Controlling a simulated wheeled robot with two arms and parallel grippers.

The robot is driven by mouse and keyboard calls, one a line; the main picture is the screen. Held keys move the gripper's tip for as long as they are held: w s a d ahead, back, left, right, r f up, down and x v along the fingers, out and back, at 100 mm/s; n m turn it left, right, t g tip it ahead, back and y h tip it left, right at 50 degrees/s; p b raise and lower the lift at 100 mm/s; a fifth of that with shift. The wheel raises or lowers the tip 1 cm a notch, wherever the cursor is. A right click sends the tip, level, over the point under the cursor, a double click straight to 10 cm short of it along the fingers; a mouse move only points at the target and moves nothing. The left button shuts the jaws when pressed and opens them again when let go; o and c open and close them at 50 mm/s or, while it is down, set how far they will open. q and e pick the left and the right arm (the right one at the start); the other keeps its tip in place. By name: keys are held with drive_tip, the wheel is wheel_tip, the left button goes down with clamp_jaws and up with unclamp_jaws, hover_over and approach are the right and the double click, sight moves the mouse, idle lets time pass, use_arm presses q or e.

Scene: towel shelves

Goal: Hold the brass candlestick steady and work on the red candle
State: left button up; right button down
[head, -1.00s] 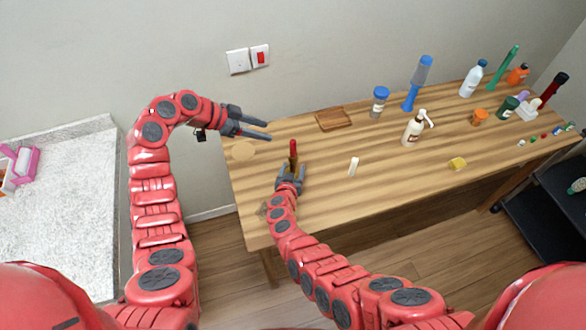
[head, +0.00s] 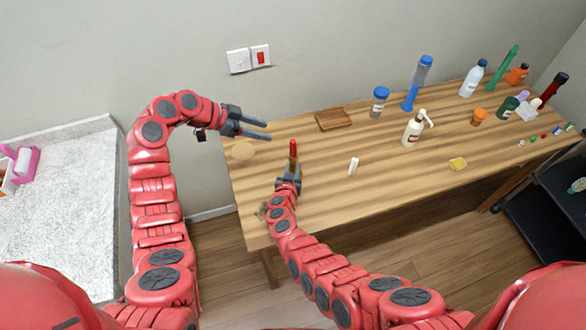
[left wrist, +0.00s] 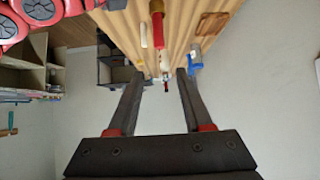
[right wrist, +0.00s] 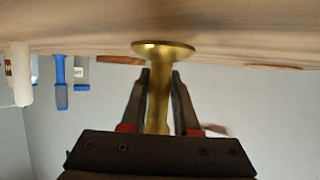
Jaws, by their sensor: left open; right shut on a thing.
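The red candle (head: 293,150) stands upright in the brass candlestick (head: 292,167) near the left end of the wooden table. My right gripper (head: 289,180) is shut on the candlestick. In the right wrist view, the brass stem (right wrist: 158,100) is between the fingers, with the round base (right wrist: 163,49) at the top of the picture. My left gripper (head: 268,130) is open and empty, above the table's left end, up and left of the candle. The left wrist view shows the red candle (left wrist: 157,28) beyond and above its fingers (left wrist: 156,80).
A small white candle-like stick (head: 353,166) stands right of the candlestick. A wooden tray (head: 333,119) and a round tan disc (head: 243,151) lie nearby. A pump bottle (head: 412,130), a blue-capped jar (head: 380,102) and several other items fill the right side.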

use_arm(q)
drive_tip(key=shift+o, duration=0.2)
drive_tip(key=shift+o, duration=0.8)
drive_tip(key=shift+f, duration=0.1)
drive_tip(key=n+t, duration=0.2)
hover_over(289, 158)
drive_tip(key=s+a, duration=0.3)
wheel_tip(289, 158, down, 8)
drive_tip(key=s+d+r+n+t+y, duration=0.1)
drive_tip(key=s+d+n+t+y, duration=0.15)
drive_tip(key=n+t, duration=0.4)
drive_tip(key=w+a+x, duration=0.1)
drive_tip(key=x, duration=0.9)
drive_tip(key=shift+a+t+y, duration=0.35)
drive_tip(key=shift+a+y, duration=0.05)
drive_tip(key=shift+y, duration=0.05)
drive_tip(key=shift+r+n, duration=0.1)
drive_tip(key=shift+n, duration=0.15)
